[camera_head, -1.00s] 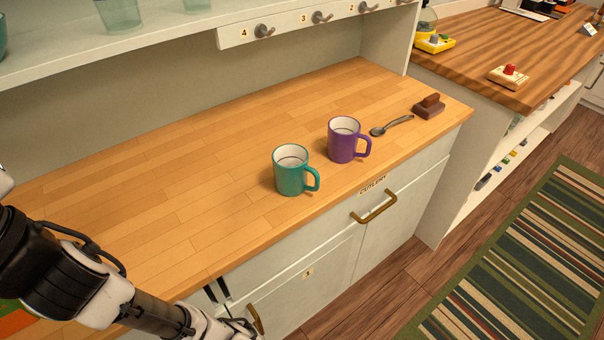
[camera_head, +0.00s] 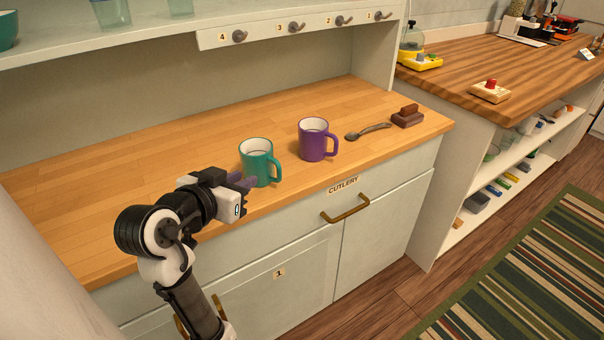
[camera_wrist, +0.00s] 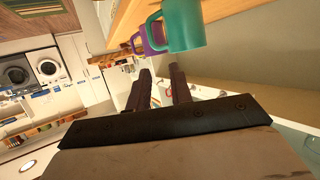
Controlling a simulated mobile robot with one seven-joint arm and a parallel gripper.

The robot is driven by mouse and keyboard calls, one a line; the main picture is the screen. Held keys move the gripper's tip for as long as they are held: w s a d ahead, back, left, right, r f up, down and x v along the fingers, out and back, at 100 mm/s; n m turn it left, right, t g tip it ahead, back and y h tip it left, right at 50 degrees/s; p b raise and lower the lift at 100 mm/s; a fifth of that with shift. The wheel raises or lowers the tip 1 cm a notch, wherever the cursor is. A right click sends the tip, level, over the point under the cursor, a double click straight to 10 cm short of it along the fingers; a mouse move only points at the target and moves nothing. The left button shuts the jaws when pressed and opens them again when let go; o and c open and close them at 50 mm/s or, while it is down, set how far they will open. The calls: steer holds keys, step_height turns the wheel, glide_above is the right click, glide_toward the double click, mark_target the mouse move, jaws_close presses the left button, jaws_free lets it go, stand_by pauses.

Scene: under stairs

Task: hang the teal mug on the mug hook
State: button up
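The teal mug (camera_head: 257,163) stands upright on the wooden counter, its handle toward the right. In the wrist view the teal mug (camera_wrist: 184,27) is at the top, beyond the fingertips. My gripper (camera_head: 246,183) is close to the mug's left front side in the head view. In the wrist view my gripper (camera_wrist: 160,72) shows two fingers apart with nothing between them. The mug hooks are a row of grey pegs on a white rail above the counter, numbered 4 (camera_head: 239,36), 3 (camera_head: 296,27), 2 and 1, all bare.
A purple mug (camera_head: 313,141) stands just right of the teal mug. A spoon (camera_head: 368,131) and a brown block-like object (camera_head: 407,117) lie farther right. The counter (camera_head: 120,165) left of the mugs is clear. A shelf (camera_head: 140,38) overhangs the back.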

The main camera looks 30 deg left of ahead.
mark_target(278, 171)
steer(key=shift+h, duration=0.4)
steer(key=x, duration=0.3)
steer(key=f+x, duration=0.1)
steer(key=x, duration=0.1)
steer(key=d+p+x, duration=0.1)
steer(key=x, duration=0.2)
steer(key=shift+w+d+f, duration=0.1)
steer(key=shift+w+f, duration=0.1)
steer(key=shift+f, duration=0.1)
steer(key=shift+p+x, duration=0.85)
steer(key=shift+x, duration=1.85)
steer(key=shift+s, duration=0.1)
steer(key=shift+c, duration=0.4)
jaws_close()
